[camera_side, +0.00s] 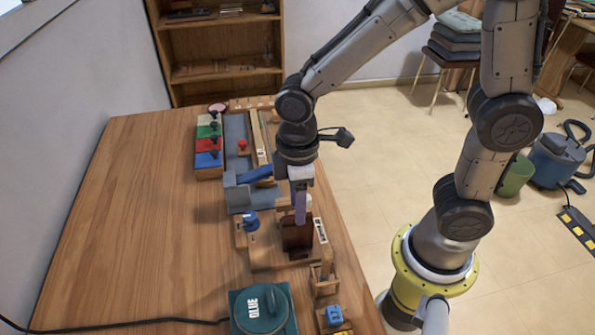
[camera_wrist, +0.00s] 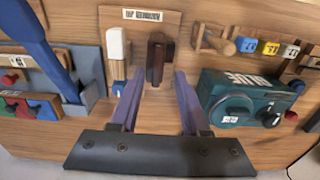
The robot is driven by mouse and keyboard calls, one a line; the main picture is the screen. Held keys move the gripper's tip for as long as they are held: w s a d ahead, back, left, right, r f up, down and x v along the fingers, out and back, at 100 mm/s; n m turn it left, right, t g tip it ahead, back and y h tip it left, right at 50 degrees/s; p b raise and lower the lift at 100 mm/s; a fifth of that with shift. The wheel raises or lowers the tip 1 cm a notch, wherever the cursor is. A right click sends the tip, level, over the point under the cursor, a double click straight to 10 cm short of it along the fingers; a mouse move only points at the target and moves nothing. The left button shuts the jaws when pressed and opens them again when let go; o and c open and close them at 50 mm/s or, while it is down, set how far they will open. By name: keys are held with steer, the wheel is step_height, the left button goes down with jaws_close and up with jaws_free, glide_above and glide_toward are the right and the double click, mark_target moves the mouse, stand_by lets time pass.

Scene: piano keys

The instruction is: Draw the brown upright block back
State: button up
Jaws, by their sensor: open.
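The brown upright block (camera_side: 296,238) stands dark on a wooden board near the table's right edge in the side view. In the wrist view the block (camera_wrist: 156,58) is upright near the top middle. My gripper (camera_side: 301,215) points down at the block's upper part in the side view, and overlaps it there. In the wrist view my gripper (camera_wrist: 158,78) has its two purple fingers apart, one on each side of the block's lower part. I see no clear contact, and cannot tell how deep the block lies between the fingers.
A white piece (camera_wrist: 117,44) stands left of the block, and a blue knob (camera_side: 251,221) is close by. A grey tray (camera_side: 238,196) and coloured blocks (camera_side: 208,145) lie behind. The table's left part is clear.

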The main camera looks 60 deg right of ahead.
step_height(320, 180, up, 11)
steer(key=shift+r, duration=0.2)
stand_by(0.3)
steer(key=s+d+r+m+t, duration=0.1)
steer(key=s+d+m+t, duration=0.4)
steer(key=s+d+m, duration=0.4)
steer(key=shift+s+d+t, duration=0.3)
steer(key=shift+s+d, duration=0.1)
steer(key=shift+d, duration=0.3)
steer(key=shift+r, duration=0.1)
stand_by(1.1)
